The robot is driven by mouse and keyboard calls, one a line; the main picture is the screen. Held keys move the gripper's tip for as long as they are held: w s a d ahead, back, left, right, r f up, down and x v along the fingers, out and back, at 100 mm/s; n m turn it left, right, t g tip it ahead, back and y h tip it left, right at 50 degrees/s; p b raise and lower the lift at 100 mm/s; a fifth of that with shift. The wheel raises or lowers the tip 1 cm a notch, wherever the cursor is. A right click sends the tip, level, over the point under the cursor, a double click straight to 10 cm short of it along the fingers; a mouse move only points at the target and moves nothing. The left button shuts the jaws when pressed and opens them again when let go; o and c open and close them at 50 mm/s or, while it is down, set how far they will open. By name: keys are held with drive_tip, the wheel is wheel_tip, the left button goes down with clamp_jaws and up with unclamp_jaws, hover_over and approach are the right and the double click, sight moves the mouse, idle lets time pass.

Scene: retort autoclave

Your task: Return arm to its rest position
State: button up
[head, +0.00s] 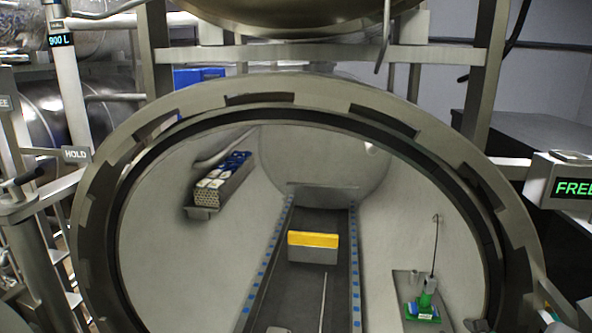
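My arm and my gripper do not show in the head view, so the gripper's state and place are hidden. The open round mouth of the retort autoclave (112,180) fills most of the view, with a notched metal rim. Inside, a dark floor track (290,280) with blue-dotted side rails runs to the back. A yellow-topped grey block (313,247) stands on the track.
A perforated holder (208,197) with blue and white items is on the left inner wall. A green device (425,300) with a thin upright rod sits on a plate at the right. A "FREE" display box (570,185) stands outside right, a "HOLD" sign (76,155) outside left.

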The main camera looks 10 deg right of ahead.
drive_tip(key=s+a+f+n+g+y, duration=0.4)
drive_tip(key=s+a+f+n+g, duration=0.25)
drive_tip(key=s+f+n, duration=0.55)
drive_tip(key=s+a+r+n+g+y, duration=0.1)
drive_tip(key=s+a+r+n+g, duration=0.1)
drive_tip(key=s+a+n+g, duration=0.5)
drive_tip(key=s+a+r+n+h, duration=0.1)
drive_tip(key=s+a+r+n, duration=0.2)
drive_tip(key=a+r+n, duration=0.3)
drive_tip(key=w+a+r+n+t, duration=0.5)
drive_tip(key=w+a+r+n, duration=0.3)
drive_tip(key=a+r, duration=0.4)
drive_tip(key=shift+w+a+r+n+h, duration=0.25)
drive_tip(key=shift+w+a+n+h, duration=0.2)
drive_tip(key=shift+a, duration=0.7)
